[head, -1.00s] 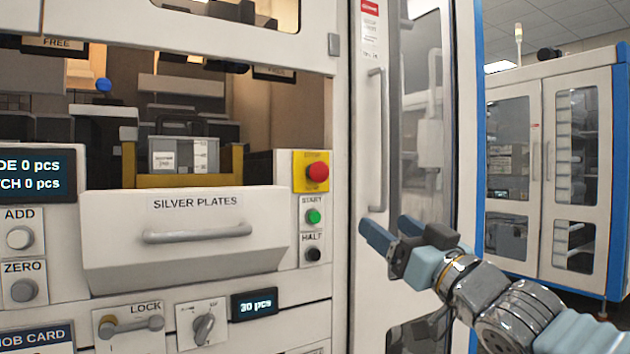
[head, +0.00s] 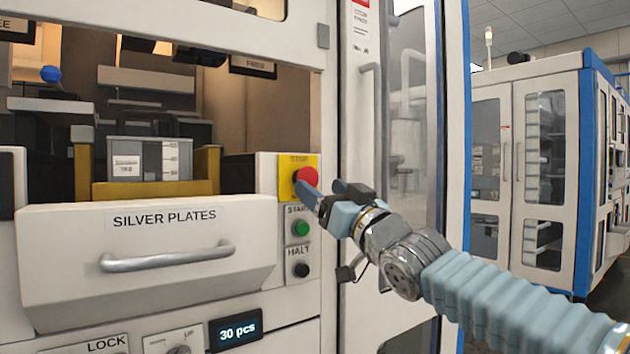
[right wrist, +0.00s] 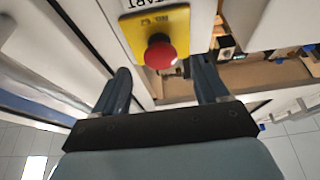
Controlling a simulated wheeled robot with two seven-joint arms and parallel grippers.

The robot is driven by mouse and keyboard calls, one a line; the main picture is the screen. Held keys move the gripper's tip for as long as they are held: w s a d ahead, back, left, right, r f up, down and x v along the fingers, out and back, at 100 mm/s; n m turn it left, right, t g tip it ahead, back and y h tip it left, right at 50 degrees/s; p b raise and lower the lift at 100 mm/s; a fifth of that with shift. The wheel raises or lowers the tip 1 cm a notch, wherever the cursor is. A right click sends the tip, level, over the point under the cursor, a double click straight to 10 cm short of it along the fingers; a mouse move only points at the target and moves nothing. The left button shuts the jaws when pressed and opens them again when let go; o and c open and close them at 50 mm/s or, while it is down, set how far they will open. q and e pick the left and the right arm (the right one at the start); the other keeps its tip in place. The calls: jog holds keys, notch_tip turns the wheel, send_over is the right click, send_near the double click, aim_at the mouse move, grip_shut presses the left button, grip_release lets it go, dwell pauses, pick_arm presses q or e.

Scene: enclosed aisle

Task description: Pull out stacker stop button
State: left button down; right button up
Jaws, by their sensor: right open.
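The stacker stop button (head: 306,176) is a red mushroom head on a yellow plate (head: 287,187), above the green START button (head: 300,228) and the black HALT button (head: 300,269). In the right wrist view the red button (right wrist: 160,54) lies beyond the fingertips, roughly midway between them. My right gripper (head: 322,188) is open and close to the button, with one blue fingertip overlapping its right lower edge in the head view. The gripper shows in the right wrist view (right wrist: 158,82) with nothing between its fingers. Whether a finger touches the button I cannot tell. My left gripper is not in view.
The SILVER PLATES drawer (head: 150,262) with its grey handle (head: 166,258) juts out left of the buttons. A cabinet door with a vertical handle (head: 371,125) stands behind my right gripper. Another glass-door cabinet (head: 540,170) is at the right, across open floor.

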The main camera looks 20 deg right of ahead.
aim_at(311, 181)
jog(key=shift+x, duration=1.6)
jog(key=shift+c, duration=0.4)
